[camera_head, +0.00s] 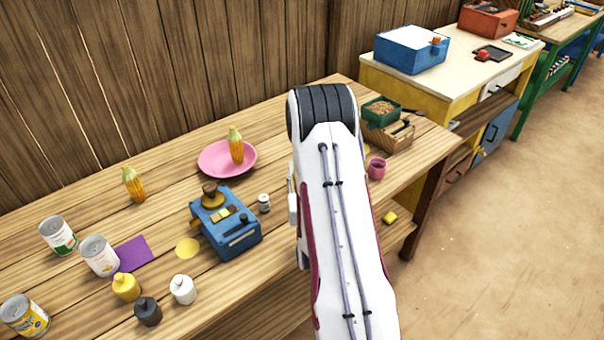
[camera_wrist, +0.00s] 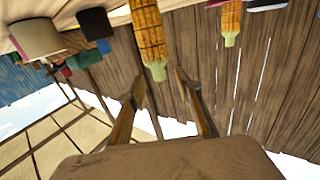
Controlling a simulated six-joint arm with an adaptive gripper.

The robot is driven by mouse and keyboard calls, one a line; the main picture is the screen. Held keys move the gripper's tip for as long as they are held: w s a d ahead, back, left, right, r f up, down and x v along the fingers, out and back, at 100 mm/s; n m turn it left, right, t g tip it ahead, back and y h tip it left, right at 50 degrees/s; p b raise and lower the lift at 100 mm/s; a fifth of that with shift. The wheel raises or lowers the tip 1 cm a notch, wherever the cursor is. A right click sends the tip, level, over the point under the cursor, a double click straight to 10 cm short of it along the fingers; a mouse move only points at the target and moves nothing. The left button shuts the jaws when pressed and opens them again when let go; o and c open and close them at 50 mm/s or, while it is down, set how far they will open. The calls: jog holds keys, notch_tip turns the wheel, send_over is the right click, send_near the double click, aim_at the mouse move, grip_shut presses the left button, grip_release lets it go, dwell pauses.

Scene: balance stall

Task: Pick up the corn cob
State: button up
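In the head view one yellow corn cob (camera_head: 134,186) stands upright on the table, at left. A second corn cob (camera_head: 236,150) stands on the pink plate (camera_head: 212,168). The wrist view is upside down. It shows a large, near corn cob (camera_wrist: 150,38) at top centre and a smaller corn cob (camera_wrist: 231,22) to its right. I cannot tell surely which cob is which. My gripper (camera_wrist: 159,74) is open, with nothing between its fingers; the near cob lies just beyond the fingertips. My arm hides the gripper in the head view.
A blue toy box (camera_head: 232,233) with a brown knob stands in front of the plate. Cans (camera_head: 58,235), small bottles (camera_head: 182,289) and a purple card (camera_head: 133,254) are at left. A pink cup (camera_head: 376,168) and a basket (camera_head: 388,135) are right of my arm. A plank fence stands behind.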

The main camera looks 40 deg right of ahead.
jog(key=shift+w+d, duration=0.15)
jog(key=shift+w, duration=0.05)
jog(key=shift+w, duration=0.1)
jog(key=shift+x, duration=2.5)
jog(key=shift+d, duration=0.15)
grip_shut()
